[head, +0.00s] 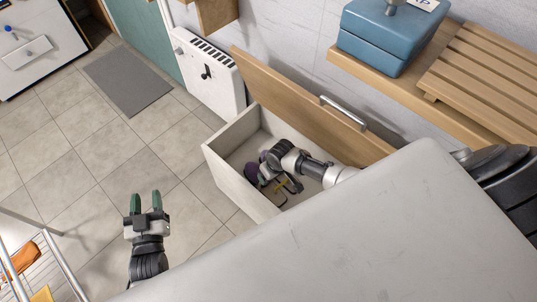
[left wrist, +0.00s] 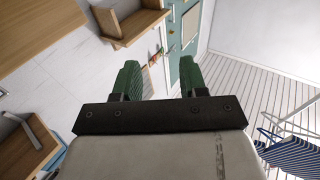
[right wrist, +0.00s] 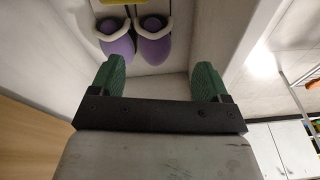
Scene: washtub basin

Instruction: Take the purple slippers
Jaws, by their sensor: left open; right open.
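A pair of purple slippers with white fluffy trim lies in the open drawer (head: 228,163). In the right wrist view the left slipper (right wrist: 117,40) and right slipper (right wrist: 154,45) lie side by side, just beyond the fingertips. In the head view a bit of purple (head: 251,171) shows, the rest hidden by my right arm. My right gripper (right wrist: 159,78) is open and empty, its fingers apart and down inside the drawer. My left gripper (head: 146,203) is open and empty over the tiled floor; it also shows in the left wrist view (left wrist: 158,80).
The drawer's wooden front (head: 300,105) with a metal handle stands behind. A blue box (head: 385,38) and slatted wooden board (head: 490,70) sit on a shelf. A white heater (head: 208,75) stands left of the drawer. A rack (head: 40,262) is at lower left; the floor between is clear.

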